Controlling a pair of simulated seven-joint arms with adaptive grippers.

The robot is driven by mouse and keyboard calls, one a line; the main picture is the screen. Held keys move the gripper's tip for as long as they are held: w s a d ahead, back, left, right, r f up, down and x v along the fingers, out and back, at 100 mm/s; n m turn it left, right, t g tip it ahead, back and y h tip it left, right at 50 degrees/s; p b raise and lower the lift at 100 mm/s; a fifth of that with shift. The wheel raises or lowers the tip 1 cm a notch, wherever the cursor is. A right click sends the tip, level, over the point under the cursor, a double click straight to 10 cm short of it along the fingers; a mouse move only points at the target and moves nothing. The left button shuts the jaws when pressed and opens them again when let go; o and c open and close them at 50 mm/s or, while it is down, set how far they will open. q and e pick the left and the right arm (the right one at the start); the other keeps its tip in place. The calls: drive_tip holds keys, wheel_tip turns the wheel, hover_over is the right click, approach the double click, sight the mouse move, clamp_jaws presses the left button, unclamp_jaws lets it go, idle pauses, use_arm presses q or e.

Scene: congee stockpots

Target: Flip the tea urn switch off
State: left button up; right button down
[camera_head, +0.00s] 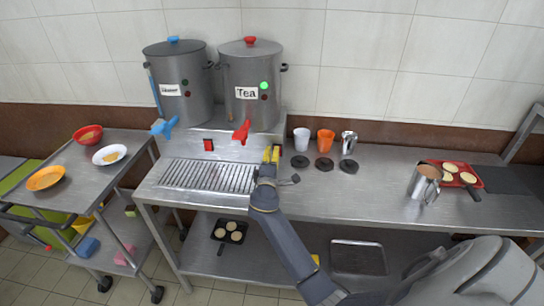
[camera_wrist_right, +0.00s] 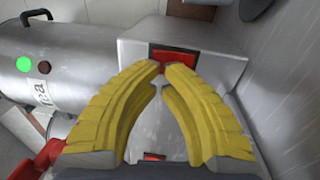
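The tea urn (camera_head: 251,85) is a steel pot with a red lid knob, a "Tea" label and a red tap (camera_head: 241,132). Its green lamp (camera_head: 264,86) is lit and the lamp below is dark red; the green lamp also shows in the right wrist view (camera_wrist_right: 24,64). My right gripper (camera_head: 271,155) has yellow fingers with tips nearly together, nothing between them, at the counter box's right front. In the right wrist view a red switch (camera_wrist_right: 172,57) lies just beyond the fingertips (camera_wrist_right: 163,66); contact cannot be told. In the head view the fingers hide it. My left gripper is out of view.
A second urn (camera_head: 182,85) with a blue tap stands left, with another red switch (camera_head: 208,145) below. A drip grille (camera_head: 208,176) lies under the taps. Cups (camera_head: 325,140) stand right of my gripper. A steel jug (camera_head: 423,182) is farther right.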

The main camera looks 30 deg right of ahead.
idle(0.3)
drive_tip(key=shift+w+d+r, duration=0.2)
drive_tip(key=shift+w+d, duration=0.05)
drive_tip(key=shift+w, duration=0.15)
drive_tip(key=shift+d+r, duration=0.1)
drive_tip(key=shift+r, duration=0.05)
drive_tip(key=shift+w+d+r, duration=0.1)
drive_tip(key=shift+w, duration=0.1)
drive_tip(key=shift+s, duration=0.1)
idle(0.3)
drive_tip(key=r+v, duration=0.1)
drive_tip(key=v, duration=1.3)
drive_tip(key=shift+r, duration=0.75)
